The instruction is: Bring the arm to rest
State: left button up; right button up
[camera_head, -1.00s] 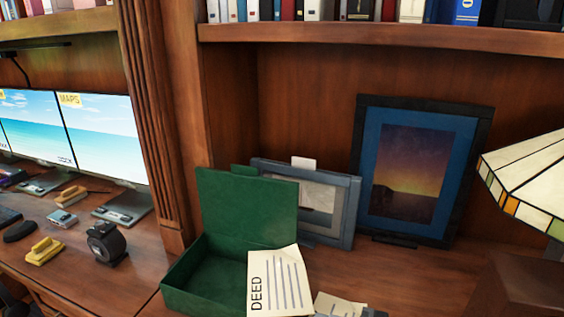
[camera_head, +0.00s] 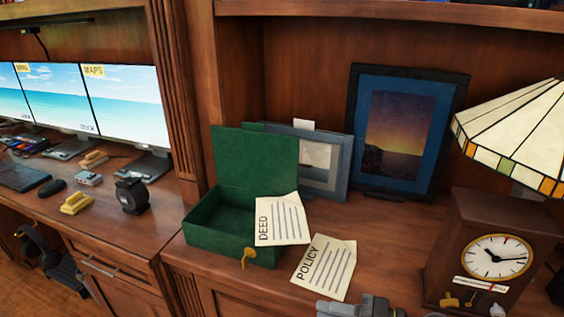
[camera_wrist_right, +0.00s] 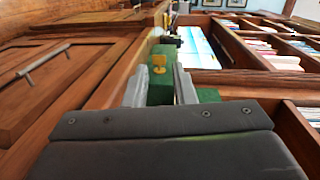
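My right gripper (camera_head: 352,306) shows at the bottom edge of the head view, in front of the desk and below the policy paper, apart from it. In the right wrist view its two grey fingers (camera_wrist_right: 160,88) stand apart with nothing between them. Beyond them are the green box (camera_wrist_right: 160,92) and its yellow clasp (camera_wrist_right: 158,62). In the head view the box (camera_head: 203,226) stands with its lid up. My left gripper is not in view.
The deed paper (camera_head: 283,220) lies over the box's front right corner; the policy paper (camera_head: 325,268) lies beside it. A clock (camera_head: 450,240), a lamp (camera_head: 518,130) and framed pictures (camera_head: 405,130) stand right and behind. Monitors (camera_head: 125,102) stand left.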

jog(key=s+d+f+n+h, duration=0.2)
jog(key=s+d+f+h, duration=0.7)
jog(key=f, duration=0.3)
jog(key=s+d+g+h, duration=0.2)
jog(key=s+d+h, duration=0.7)
jog(key=s+d, duration=0.35)
notch_tip(320, 180, down, 20)
jog(key=g+p, duration=0.1)
jog(key=p, duration=0.2)
pick_arm(q)
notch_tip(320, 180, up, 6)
jog(key=p, duration=0.3)
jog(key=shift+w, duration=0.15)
pick_arm(e)
jog(key=s+f+g+y, duration=0.1)
jog(key=s+f, duration=1.3)
jog(key=s, duration=0.1)
jog(key=shift+a+n+g, duration=0.3)
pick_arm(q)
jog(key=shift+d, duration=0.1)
